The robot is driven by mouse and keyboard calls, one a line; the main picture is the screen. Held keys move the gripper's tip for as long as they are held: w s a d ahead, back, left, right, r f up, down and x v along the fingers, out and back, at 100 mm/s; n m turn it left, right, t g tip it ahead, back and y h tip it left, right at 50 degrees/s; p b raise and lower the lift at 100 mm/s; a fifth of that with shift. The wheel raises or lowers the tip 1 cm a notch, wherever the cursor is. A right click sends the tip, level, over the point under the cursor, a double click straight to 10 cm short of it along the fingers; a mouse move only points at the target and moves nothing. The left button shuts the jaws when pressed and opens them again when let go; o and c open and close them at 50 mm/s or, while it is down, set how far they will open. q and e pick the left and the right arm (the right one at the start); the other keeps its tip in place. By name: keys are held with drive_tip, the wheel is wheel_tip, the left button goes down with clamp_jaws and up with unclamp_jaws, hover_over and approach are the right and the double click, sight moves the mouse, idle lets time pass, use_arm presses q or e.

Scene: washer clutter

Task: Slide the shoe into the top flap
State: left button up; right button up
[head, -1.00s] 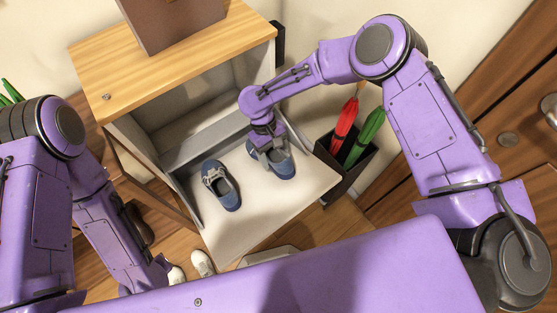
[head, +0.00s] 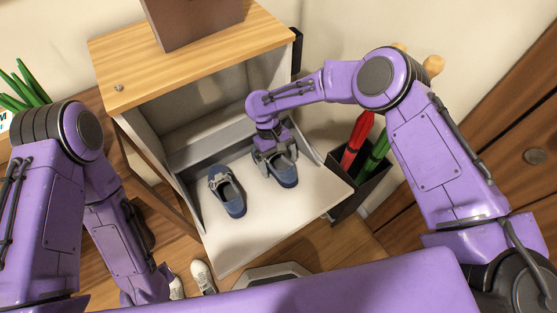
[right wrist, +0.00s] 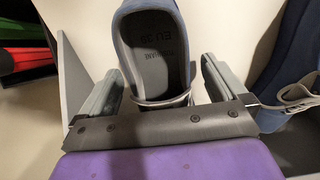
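Two blue-grey shoes lie on the pale inner face of the opened flap (head: 262,228) of the cabinet. My left gripper is out of sight.
A wooden cabinet top (head: 190,62) with a brown box (head: 195,18) on it stands above the compartment. A dark holder (head: 362,190) with red and green umbrellas stands close to the flap's right side. White shoes (head: 203,276) are on the floor below.

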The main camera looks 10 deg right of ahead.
drive_tip(key=shift+r, duration=0.1)
drive_tip(key=v, duration=0.7)
drive_tip(key=shift+w+r, duration=0.1)
drive_tip(key=shift+r, duration=0.05)
idle(0.5)
